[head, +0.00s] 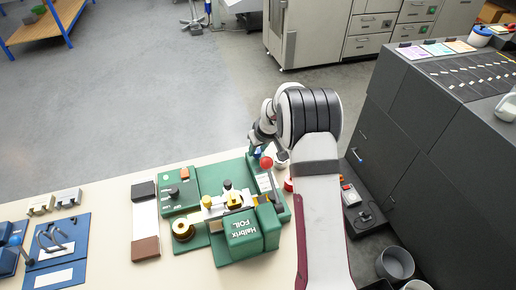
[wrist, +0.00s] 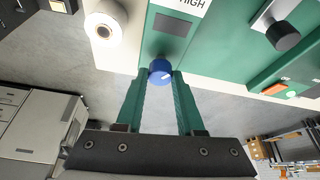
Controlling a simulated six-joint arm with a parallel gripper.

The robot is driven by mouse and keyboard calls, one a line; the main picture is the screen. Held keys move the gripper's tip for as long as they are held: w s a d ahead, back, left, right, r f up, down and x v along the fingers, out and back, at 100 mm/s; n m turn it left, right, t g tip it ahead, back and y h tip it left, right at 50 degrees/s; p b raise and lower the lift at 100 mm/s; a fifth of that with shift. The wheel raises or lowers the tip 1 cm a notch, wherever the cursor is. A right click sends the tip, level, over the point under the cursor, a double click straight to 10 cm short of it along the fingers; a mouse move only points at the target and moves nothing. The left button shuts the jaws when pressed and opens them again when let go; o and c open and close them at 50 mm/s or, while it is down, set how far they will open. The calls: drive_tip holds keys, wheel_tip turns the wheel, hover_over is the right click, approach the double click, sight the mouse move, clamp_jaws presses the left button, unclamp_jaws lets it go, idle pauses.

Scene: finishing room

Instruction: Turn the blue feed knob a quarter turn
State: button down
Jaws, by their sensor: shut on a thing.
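The blue feed knob (wrist: 160,66) shows in the wrist view at the edge of the green machine, with a pale mark on it. My gripper (wrist: 160,76) is shut on the knob, one green finger on each side. In the head view my gripper (head: 257,151) is at the far edge of the green foil machine (head: 210,178), and only a bit of blue shows there, mostly hidden by my wrist. The machine bears the words "Halbrix FOIL".
A red ball (head: 266,162) on a lever is close to my gripper. A black knob (wrist: 284,36) and an orange switch (wrist: 273,89) are on the machine. A dark cabinet (head: 425,150) stands to the right. Open floor (head: 170,90) lies beyond the bench.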

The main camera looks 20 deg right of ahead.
idle(0.3)
drive_tip(key=c, duration=0.5)
unclamp_jaws()
drive_tip(key=v, duration=1.5)
drive_tip(key=shift+a+r, duration=0.1)
drive_tip(key=shift+r, duration=0.25)
